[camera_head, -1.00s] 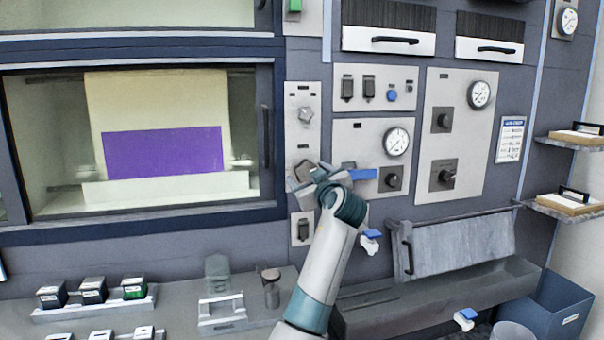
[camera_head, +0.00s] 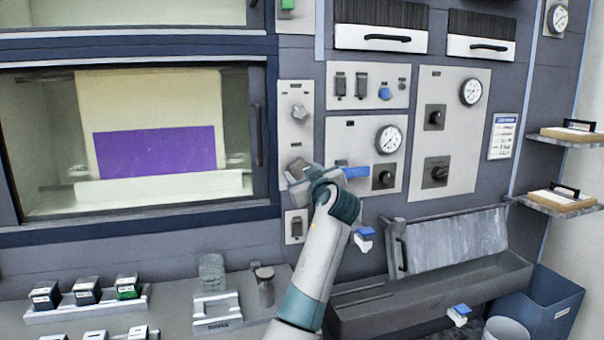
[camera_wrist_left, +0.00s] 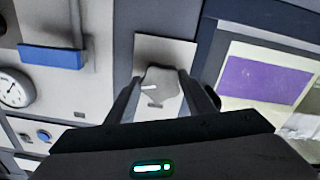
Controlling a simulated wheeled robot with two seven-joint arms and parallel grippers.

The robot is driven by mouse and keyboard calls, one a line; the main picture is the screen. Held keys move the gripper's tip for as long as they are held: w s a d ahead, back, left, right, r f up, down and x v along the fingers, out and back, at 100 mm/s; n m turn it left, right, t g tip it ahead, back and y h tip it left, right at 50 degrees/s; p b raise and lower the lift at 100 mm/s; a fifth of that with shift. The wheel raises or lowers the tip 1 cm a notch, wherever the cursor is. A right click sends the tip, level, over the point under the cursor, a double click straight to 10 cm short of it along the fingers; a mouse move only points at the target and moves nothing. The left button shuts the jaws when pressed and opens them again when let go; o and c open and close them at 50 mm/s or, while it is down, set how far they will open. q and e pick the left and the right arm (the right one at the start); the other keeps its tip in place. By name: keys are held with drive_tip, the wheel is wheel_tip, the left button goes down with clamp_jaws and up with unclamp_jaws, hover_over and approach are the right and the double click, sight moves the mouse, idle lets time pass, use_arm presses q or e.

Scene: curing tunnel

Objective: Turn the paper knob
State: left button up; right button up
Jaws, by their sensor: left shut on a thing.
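A grey knob (camera_head: 296,164) sits low on a narrow light plate (camera_head: 296,141) right of the large window. My left gripper (camera_head: 293,174) reaches up to it from below and partly hides it. In the left wrist view the knob (camera_wrist_left: 160,82), with a short white mark on its face, stands between the two dark fingers of my left gripper (camera_wrist_left: 162,92), which are shut on it. A second grey knob (camera_head: 299,112) is higher on the same plate and free. No label on the gripped knob can be read. My right gripper is not in view.
A blue bar handle (camera_head: 354,172) juts out just right of my gripper; it also shows in the left wrist view (camera_wrist_left: 50,56). A gauge (camera_head: 389,139) and dark knobs (camera_head: 384,179) are farther right. A switch (camera_head: 296,227) is below. Small boxes (camera_head: 87,291) stand lower left.

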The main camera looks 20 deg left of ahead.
use_arm(q)
drive_tip(key=shift+m, duration=0.4)
drive_tip(key=shift+r+m+p, duration=0.1)
drive_tip(key=shift+m+p, duration=0.4)
drive_tip(key=shift+m, duration=0.2)
drive_tip(key=m+p, duration=0.1)
drive_tip(key=m, duration=0.2)
drive_tip(key=shift+a+p, duration=0.1)
drive_tip(key=shift+p, duration=0.3)
drive_tip(key=shift+s+r+m+p, duration=0.1)
drive_tip(key=shift+m+p, duration=0.5)
drive_tip(key=shift+m, duration=0.6)
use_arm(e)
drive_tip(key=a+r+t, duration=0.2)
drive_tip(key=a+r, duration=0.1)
use_arm(q)
drive_tip(key=m+p, duration=0.3)
drive_tip(key=m, duration=0.2)
drive_tip(key=shift+m+p, duration=0.4)
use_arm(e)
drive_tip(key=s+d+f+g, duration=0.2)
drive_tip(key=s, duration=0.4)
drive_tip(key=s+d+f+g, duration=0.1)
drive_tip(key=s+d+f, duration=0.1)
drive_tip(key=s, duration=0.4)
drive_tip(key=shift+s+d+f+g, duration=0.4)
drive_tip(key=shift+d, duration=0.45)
use_arm(q)
drive_tip(key=o, duration=1.1)
drive_tip(key=shift+c, duration=0.2)
